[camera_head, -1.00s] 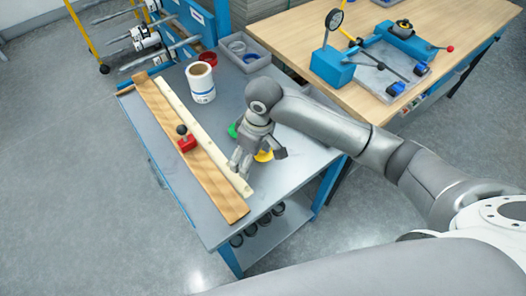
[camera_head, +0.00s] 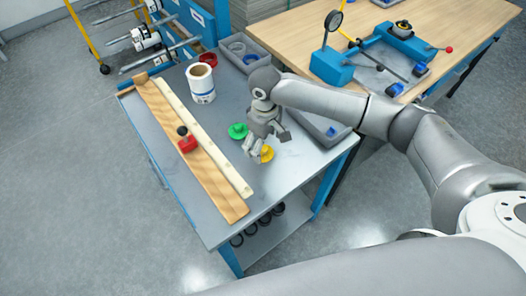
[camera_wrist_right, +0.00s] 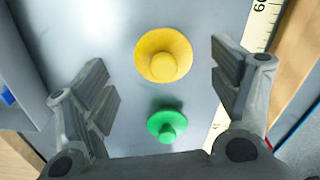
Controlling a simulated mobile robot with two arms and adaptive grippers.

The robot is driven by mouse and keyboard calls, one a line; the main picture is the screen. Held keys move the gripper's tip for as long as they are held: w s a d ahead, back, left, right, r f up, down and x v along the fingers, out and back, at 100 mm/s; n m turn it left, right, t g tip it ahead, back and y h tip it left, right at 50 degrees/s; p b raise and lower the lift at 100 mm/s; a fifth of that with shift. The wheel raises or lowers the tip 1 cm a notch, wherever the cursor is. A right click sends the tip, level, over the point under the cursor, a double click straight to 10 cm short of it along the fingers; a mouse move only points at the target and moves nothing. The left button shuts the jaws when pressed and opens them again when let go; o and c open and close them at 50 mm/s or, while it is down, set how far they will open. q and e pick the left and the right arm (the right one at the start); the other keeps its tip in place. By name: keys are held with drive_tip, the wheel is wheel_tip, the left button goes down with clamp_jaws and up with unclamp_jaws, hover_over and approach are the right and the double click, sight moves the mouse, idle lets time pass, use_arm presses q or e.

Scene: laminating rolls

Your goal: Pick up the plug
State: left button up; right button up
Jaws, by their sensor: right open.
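A yellow plug (camera_head: 266,154) and a green plug (camera_head: 238,131) stand apart on the grey table top. Each has a round flange with a smaller knob on top. My right gripper (camera_head: 262,148) is over the table, close to the yellow plug and partly in front of it. In the right wrist view my right gripper (camera_wrist_right: 165,90) has its fingers wide apart with nothing between them touching. The yellow plug (camera_wrist_right: 163,55) lies between the fingertips, and the green plug (camera_wrist_right: 167,125) is nearer the palm. My left gripper is not in view.
A white roll (camera_head: 201,82) stands behind. Grey bins (camera_head: 243,52) line the back; a wooden table (camera_head: 380,25) stands beyond.

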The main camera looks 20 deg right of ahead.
sight(263, 150)
drive_tip(key=f, duration=0.4)
drive_tip(key=shift+w+a, duration=0.1)
drive_tip(key=shift+a, duration=0.15)
drive_tip(key=c, duration=1)
